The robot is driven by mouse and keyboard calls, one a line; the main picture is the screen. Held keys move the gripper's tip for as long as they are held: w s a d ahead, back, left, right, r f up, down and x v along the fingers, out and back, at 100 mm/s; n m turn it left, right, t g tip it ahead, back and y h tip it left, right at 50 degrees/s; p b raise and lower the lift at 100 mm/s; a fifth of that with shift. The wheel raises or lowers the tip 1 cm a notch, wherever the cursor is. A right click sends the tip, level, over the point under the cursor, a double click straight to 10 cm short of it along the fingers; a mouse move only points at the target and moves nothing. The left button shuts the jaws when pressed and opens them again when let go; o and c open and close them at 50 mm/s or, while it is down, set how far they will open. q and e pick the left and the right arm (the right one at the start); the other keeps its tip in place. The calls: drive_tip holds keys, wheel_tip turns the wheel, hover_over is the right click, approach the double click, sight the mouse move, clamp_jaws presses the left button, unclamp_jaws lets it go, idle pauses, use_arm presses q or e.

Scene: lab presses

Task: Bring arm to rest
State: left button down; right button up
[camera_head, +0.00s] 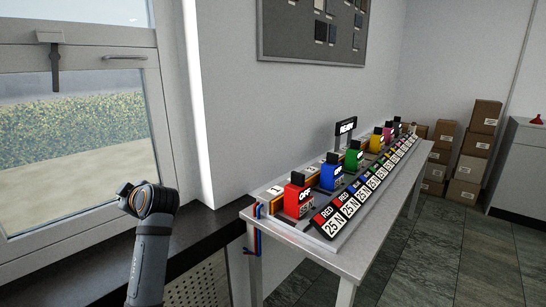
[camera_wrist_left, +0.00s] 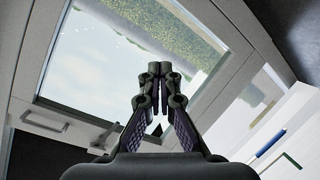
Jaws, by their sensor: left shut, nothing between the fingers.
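My left arm (camera_head: 149,240) comes up at the lower left of the head view, in front of the window and apart from the table. Its gripper is not visible there. In the left wrist view my left gripper (camera_wrist_left: 160,72) is shut with its fingertips together and nothing between them. Behind it in that view are the window and a hedge outside. My right gripper is in neither view.
A white table (camera_head: 349,264) carries a row of coloured presses, the nearest a red press (camera_head: 297,200). The window frame (camera_head: 80,60) and dark sill (camera_head: 190,232) are beside my left arm. Stacked boxes (camera_head: 470,168) stand at the back right. The floor (camera_head: 480,255) right of the table is clear.

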use_arm(q)
drive_tip(key=s+d+f+m+g+h, duration=0.1)
drive_tip(key=s+d+f+m+h, duration=0.15)
drive_tip(key=s+f, duration=0.45)
drive_tip(key=s+d+f+m+h, duration=0.2)
drive_tip(key=f+m, duration=0.2)
drive_tip(key=f, duration=0.6)
drive_tip(key=s+d+f+m+g+h, duration=0.15)
drive_tip(key=s+f+m, duration=0.3)
drive_tip(key=f, duration=0.45)
drive_tip(key=s+d+f+m+g+h, duration=0.1)
drive_tip(key=s+d+f+m+h, duration=0.3)
drive_tip(key=s, duration=0.6)
drive_tip(key=s+d+f+m+g+h, duration=0.15)
drive_tip(key=s+d+f+m, duration=0.3)
drive_tip(key=s, duration=0.55)
wheel_tip(320, 180, down, 29)
drive_tip(key=s+a+n+g, duration=0.1)
drive_tip(key=s+a+g, duration=0.1)
drive_tip(key=s, duration=0.1)
drive_tip(key=s+a+f, duration=0.1)
drive_tip(key=s+f, duration=1.3)
drive_tip(key=s, duration=0.4)
wheel_tip(320, 180, up, 12)
drive_tip(key=p, duration=1.2)
drive_tip(key=shift+w+a+g, duration=0.15)
drive_tip(key=shift+w+g, duration=0.25)
drive_tip(key=shift+w, duration=0.05)
